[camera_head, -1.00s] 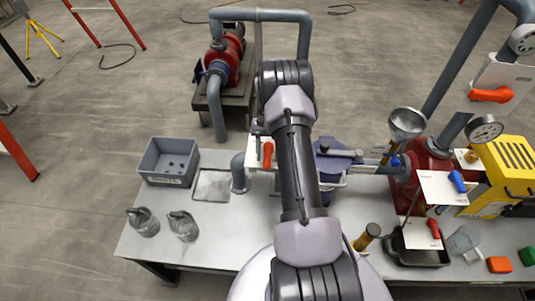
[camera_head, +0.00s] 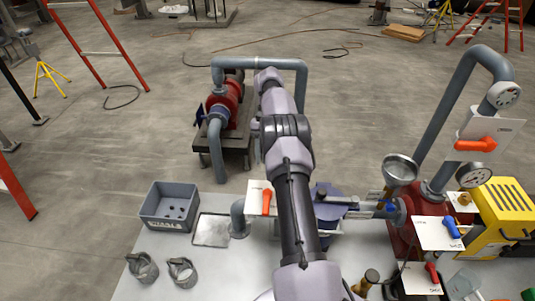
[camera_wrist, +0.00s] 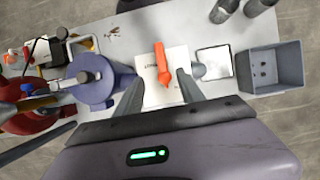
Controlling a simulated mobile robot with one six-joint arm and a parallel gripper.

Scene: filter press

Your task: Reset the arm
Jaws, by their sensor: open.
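My arm stretches from the bottom middle of the head view up past the bench toward the red pump. The gripper end is hidden behind my own links there. In the wrist view my gripper (camera_wrist: 158,80) is open, with its two grey fingers apart and nothing between them. The camera looks down on the bench. An orange handle (camera_wrist: 161,62) on a white plate (camera_wrist: 176,90) shows beyond and between the fingers, apart from them as far as I can tell. The same handle (camera_head: 266,202) stands just left of my arm in the head view.
A grey bin (camera_head: 168,206), a flat tray (camera_head: 212,230) and two grey cups (camera_head: 182,272) are on the bench's left. A blue-lidded vessel (camera_wrist: 92,80) shows near my left finger. The red pump (camera_head: 228,105) stands behind. A funnel (camera_head: 400,168) and pipes are right.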

